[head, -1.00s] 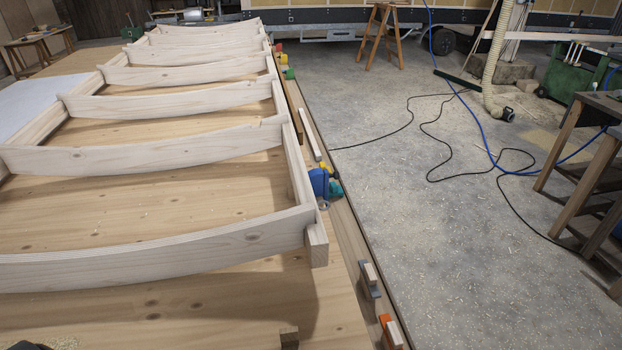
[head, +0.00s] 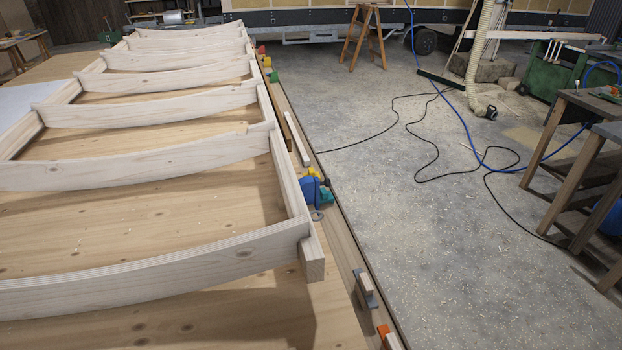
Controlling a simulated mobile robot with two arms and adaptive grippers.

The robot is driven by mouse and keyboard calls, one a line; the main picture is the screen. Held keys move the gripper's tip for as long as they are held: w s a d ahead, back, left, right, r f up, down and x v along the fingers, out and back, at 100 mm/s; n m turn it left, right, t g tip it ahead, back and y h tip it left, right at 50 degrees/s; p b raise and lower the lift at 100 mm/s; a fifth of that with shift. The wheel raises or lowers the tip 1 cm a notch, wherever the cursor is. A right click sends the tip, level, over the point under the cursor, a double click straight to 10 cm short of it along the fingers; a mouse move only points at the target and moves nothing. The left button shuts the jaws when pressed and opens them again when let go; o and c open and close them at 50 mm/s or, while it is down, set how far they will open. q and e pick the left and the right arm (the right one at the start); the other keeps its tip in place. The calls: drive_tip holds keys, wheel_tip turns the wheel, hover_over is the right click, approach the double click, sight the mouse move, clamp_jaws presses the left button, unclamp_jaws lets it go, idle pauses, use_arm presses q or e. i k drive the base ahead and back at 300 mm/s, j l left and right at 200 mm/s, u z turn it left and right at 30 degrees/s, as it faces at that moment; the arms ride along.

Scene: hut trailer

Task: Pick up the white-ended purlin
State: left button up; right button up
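I cannot make out for certain a purlin with a white end. A pale, whitish strip of wood (head: 297,139) lies lengthwise on the narrow ledge along the right side of the large timber frame; whether it is that purlin I cannot tell. Neither of my grippers is in the head view.
The timber frame (head: 150,280) with several curved ribs lies on a wooden deck (head: 150,210) at left. A blue tool (head: 311,190) and small blocks sit along its right edge. The concrete floor (head: 400,240) is open, crossed by a blue hose (head: 466,135) and black cables. A workbench (head: 580,130) stands right.

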sight(306, 161)
drive_tip(key=z, duration=0.5)
drive_tip(key=l+z, duration=0.1)
drive_tip(key=z, duration=1.4)
drive_tip(key=l+z, duration=0.1)
drive_tip(key=z, duration=1.35)
drive_tip(key=i+j+u, duration=0.15)
drive_tip(key=i+u, duration=0.6)
drive_tip(key=u, duration=0.15)
drive_tip(key=i+u, duration=0.45)
drive_tip(key=i+l+u, duration=0.25)
drive_tip(key=u, duration=0.2)
drive_tip(key=i+j+u, duration=0.15)
drive_tip(key=u, duration=0.25)
drive_tip(key=i+u, duration=0.8)
drive_tip(key=i+l+u, duration=0.1)
drive_tip(key=u, duration=0.3)
drive_tip(key=i, duration=0.1)
